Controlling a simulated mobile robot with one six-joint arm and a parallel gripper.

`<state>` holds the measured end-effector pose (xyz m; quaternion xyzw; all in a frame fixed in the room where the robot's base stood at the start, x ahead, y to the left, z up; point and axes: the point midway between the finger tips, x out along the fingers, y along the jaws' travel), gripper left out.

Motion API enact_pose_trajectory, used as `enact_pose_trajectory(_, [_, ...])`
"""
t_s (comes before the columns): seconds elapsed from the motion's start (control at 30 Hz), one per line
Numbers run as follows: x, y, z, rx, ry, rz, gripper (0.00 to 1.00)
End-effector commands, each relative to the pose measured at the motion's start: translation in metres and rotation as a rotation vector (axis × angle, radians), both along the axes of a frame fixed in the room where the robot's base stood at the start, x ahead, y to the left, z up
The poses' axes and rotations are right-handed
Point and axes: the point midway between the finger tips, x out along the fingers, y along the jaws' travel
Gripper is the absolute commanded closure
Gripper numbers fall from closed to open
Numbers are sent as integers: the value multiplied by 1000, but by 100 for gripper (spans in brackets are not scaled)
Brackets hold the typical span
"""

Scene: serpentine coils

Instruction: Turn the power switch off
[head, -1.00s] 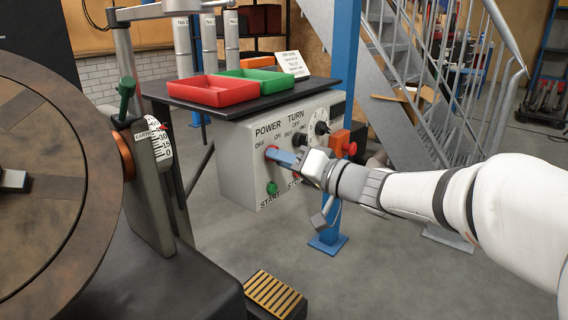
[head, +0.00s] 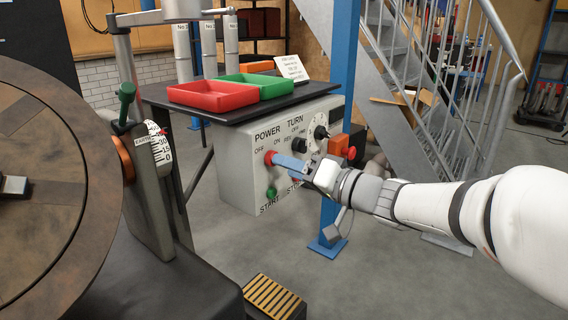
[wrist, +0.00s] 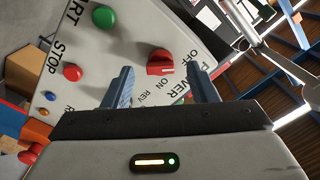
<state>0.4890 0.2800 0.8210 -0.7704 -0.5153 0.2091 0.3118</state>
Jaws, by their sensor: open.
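The power switch is a red knob (wrist: 160,62) on the sloping grey control box (head: 237,172), under the word POWER and beside OFF and ON labels. It also shows as a red knob in the head view (head: 269,157). I cannot tell for sure which label it points to. My gripper (wrist: 162,85) is open, its two blue fingers apart, with the knob showing between and beyond them. In the head view my gripper (head: 283,161) comes from the right, its blue finger just right of the knob. I cannot tell whether it touches.
A green start button (head: 271,191) and a red stop button sit below the switch. Black turn knobs (head: 321,132) and an orange box with a red button (head: 338,145) lie to the right. Red (head: 213,96) and green trays stand on the black shelf above.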

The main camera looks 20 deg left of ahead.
Motion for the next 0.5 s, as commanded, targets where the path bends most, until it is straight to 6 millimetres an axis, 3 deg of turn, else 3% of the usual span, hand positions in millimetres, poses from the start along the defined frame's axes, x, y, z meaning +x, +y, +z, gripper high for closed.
enact_pose_trajectory(0.2, [-13,-35,2,0,1,-4,47])
enact_pose_trajectory(0.5, [-20,-48,0,0,0,0,47])
